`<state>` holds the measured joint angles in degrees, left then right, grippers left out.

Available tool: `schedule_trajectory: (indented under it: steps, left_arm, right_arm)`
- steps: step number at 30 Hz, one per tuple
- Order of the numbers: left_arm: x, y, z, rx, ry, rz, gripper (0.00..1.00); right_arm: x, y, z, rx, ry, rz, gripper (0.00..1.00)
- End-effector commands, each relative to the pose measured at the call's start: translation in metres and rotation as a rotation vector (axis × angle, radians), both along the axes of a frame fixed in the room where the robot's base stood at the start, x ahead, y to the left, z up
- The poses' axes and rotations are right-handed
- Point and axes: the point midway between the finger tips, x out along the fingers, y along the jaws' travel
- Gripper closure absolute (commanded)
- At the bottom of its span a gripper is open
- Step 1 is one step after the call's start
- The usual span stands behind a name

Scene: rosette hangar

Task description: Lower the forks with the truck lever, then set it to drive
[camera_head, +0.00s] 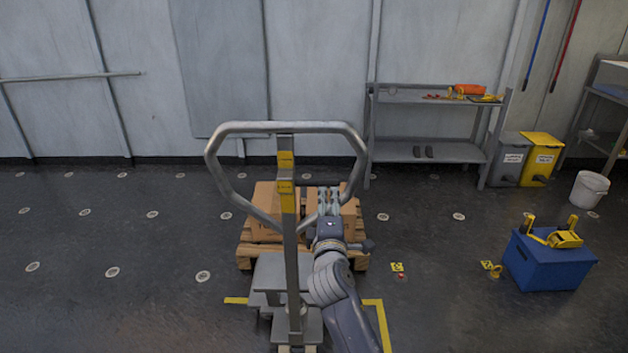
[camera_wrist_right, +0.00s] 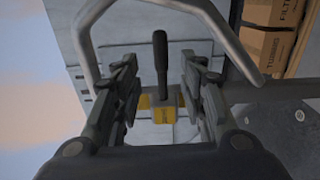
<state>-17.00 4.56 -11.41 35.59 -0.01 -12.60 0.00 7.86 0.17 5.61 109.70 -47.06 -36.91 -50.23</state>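The pallet truck's grey loop handle (camera_head: 285,127) stands upright in front of me, on a post with yellow labels (camera_head: 286,200). In the right wrist view the truck lever (camera_wrist_right: 160,62) is a black rod that sticks out from the yellow-labelled part (camera_wrist_right: 157,113). My right gripper (camera_head: 328,196) is just right of the post, inside the lower right of the loop in the picture. In the wrist view its two fingers (camera_wrist_right: 160,75) are apart, with the lever showing between them; contact is not visible. The forks are hidden. My left gripper is not in view.
A wooden pallet (camera_head: 245,256) with cardboard boxes (camera_head: 264,200) is behind the truck. A blue box (camera_head: 550,265) with yellow items stands at right. A grey shelf (camera_head: 430,152), yellow bin (camera_head: 540,157) and white bucket (camera_head: 589,189) are by the wall. Floor at left is clear.

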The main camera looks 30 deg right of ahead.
Motion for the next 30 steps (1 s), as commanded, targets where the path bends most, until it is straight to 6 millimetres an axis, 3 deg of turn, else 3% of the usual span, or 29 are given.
schedule_trajectory:
  steps: [8, 15, 30]
  left_arm:
    - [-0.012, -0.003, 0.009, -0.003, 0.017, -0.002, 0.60]
    - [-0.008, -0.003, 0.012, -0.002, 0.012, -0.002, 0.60]
    - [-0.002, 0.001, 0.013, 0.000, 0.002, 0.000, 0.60]
  right_arm:
    - [0.041, -0.025, 0.002, 0.002, 0.000, 0.001, 0.62]
    - [0.071, -0.043, 0.000, 0.004, 0.000, 0.002, 0.62]
    - [0.084, -0.051, -0.001, 0.004, 0.000, 0.003, 0.62]
